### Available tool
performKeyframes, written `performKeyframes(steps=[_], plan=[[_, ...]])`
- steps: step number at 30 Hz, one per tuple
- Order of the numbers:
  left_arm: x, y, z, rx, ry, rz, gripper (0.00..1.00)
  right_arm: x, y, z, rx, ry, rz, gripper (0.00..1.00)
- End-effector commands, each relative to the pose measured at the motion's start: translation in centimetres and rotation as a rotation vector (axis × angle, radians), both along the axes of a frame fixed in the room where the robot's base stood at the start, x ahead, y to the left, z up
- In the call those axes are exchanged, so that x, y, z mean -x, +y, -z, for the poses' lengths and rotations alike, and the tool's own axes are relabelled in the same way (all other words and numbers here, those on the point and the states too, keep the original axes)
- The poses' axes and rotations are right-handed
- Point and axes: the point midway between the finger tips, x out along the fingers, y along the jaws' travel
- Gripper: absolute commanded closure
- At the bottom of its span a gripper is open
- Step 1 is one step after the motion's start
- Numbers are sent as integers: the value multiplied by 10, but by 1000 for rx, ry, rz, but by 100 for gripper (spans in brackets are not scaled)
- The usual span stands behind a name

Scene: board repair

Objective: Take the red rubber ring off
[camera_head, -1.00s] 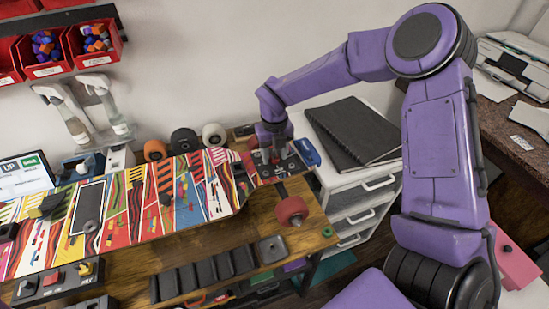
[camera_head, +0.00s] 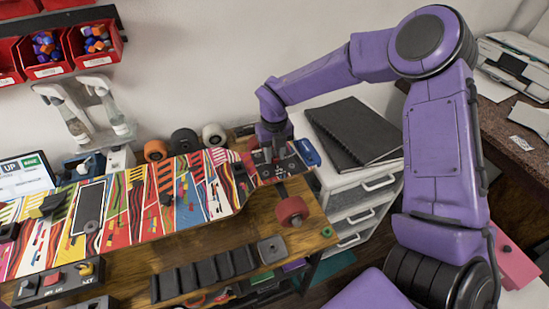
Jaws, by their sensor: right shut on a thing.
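My right gripper (camera_head: 274,155) points down at the right end of the colourful skateboard deck (camera_head: 150,208), over its dark metal mounting plate (camera_head: 290,165). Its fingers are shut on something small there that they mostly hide. I cannot clearly make out the red rubber ring; a patch of red shows at the deck just left of the fingers. A red wheel (camera_head: 291,211) hangs on an axle below the deck's right end. My left gripper is not in view.
Orange, black and white wheels (camera_head: 213,135) stand behind the deck. A black tray with slots (camera_head: 205,272) and a small grey square pad (camera_head: 271,250) lie on the wooden bench in front. A white drawer cabinet with a black notebook (camera_head: 352,132) stands to the right.

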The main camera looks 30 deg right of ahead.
Motion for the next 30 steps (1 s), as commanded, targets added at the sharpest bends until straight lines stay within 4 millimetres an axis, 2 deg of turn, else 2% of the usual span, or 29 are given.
performKeyframes(steps=[24,30], plan=[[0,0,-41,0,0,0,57,0,0,-52,-2,-1,1,92],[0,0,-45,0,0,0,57,0,0,-57,-1,0,1,92]])
